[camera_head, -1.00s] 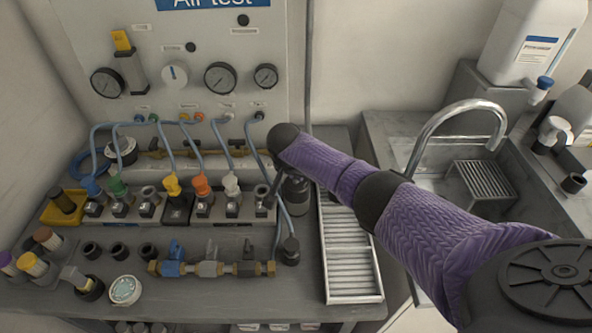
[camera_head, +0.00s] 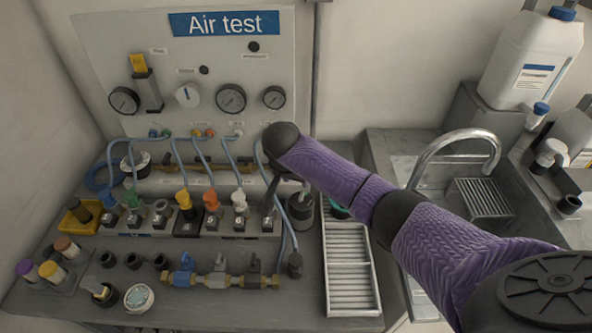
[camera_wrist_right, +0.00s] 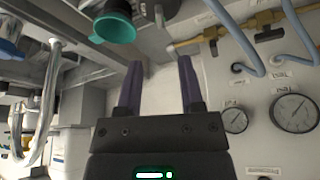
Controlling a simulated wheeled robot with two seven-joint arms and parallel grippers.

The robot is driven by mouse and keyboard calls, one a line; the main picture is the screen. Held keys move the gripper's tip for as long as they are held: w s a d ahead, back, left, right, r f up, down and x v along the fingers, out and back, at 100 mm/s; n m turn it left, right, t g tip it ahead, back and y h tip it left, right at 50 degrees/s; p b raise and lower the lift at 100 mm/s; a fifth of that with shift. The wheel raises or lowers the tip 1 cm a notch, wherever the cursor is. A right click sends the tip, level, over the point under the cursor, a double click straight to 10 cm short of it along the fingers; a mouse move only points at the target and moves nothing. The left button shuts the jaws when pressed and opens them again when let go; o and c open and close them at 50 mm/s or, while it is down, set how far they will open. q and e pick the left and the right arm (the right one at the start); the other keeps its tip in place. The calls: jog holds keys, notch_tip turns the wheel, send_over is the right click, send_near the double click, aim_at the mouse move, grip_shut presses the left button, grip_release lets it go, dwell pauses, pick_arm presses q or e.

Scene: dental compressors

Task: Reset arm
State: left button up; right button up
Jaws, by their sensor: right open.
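My right arm, in a purple sleeve, comes in from the right in the head view and bends down in front of the air test panel. My right gripper (camera_head: 272,188) hangs below the dark wrist joint, above the right end of the row of valve fittings, and is mostly hidden by the arm. In the right wrist view its two fingers (camera_wrist_right: 160,72) are apart with nothing between them. A teal-rimmed cup (camera_wrist_right: 115,27) shows beyond the fingers there. My left gripper is not in view.
The air test panel (camera_head: 215,75) with gauges stands behind the bench. Blue hoses run to the fittings row (camera_head: 188,222); a brass valve manifold (camera_head: 220,281) lies in front. A slatted drain tray (camera_head: 350,270), a sink with a tap (camera_head: 450,140) and a white jug (camera_head: 530,62) are at right.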

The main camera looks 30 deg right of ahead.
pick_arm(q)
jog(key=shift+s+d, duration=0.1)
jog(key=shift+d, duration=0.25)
pick_arm(e)
jog(key=s+a+f+n+y, duration=0.2)
jog(key=s+a+f+n, duration=0.3)
jog(key=s+a, duration=0.2)
jog(key=s+a+r+n+y, duration=0.15)
jog(key=s+n, duration=0.25)
jog(key=s, duration=0.6)
jog(key=s+a+r+n, duration=0.1)
jog(key=s+a+n, duration=0.15)
jog(key=s, duration=0.65)
notch_tip(320, 180, down, 23)
jog(key=s+n+b, duration=0.1)
jog(key=s+b, duration=0.1)
jog(key=b, duration=0.3)
pick_arm(q)
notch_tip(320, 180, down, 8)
jog(key=b, duration=0.3)
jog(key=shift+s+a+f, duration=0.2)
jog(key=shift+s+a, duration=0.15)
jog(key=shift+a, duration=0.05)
pick_arm(e)
jog(key=s+d+f+g, duration=0.2)
jog(key=s+d+f, duration=0.1)
jog(key=s+f, duration=1.1)
jog(key=shift+d+f, duration=0.35)
jog(key=shift+d, duration=0.05)
